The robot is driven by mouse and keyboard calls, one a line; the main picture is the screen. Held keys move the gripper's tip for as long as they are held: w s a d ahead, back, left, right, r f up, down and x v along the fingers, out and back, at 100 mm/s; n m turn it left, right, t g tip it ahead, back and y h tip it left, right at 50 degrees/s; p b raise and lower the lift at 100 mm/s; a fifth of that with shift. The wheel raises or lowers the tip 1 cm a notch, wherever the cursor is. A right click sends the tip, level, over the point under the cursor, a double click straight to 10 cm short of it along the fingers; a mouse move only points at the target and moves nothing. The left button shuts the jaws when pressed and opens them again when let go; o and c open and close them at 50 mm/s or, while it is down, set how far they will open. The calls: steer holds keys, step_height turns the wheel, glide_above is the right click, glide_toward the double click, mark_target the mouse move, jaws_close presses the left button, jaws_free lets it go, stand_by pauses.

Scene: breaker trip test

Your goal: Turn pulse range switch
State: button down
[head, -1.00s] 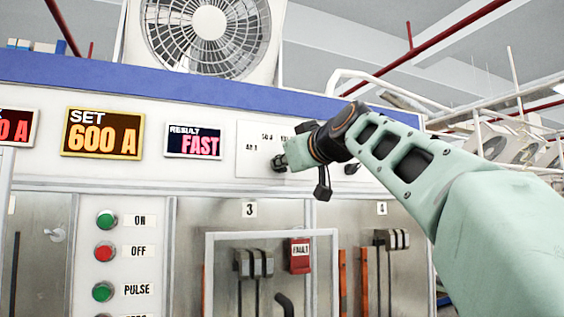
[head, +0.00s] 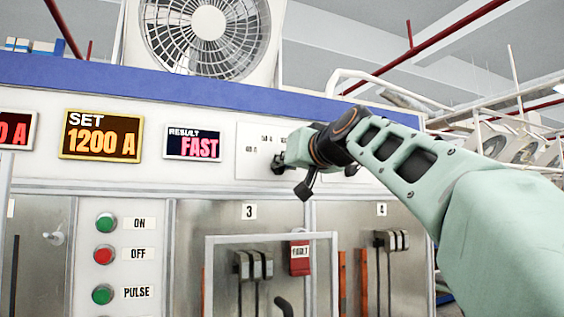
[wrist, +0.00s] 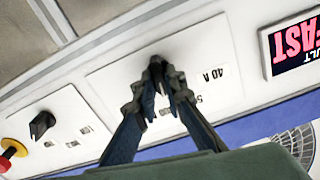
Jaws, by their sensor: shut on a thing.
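The pulse range switch is a dark knob (wrist: 156,66) on a white plate (wrist: 108,88) in the wrist view. My gripper (wrist: 157,80) is shut on the knob, one finger on each side. The fingers hide most of it. In the head view my gripper (head: 279,162) is at the white plate (head: 250,140) right of the result display, and the knob is mostly hidden. The set display (head: 102,135) reads 1200 A. The result display (head: 193,144) reads FAST.
A second dark knob (wrist: 41,124) and a red and yellow button (wrist: 8,152) sit beside the plate in the wrist view. ON, OFF and PULSE buttons (head: 104,253) are at lower left in the head view. A metal frame (head: 270,237) stands below my gripper.

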steer(key=shift+m, duration=0.9)
steer(key=c, duration=2)
jaws_free()
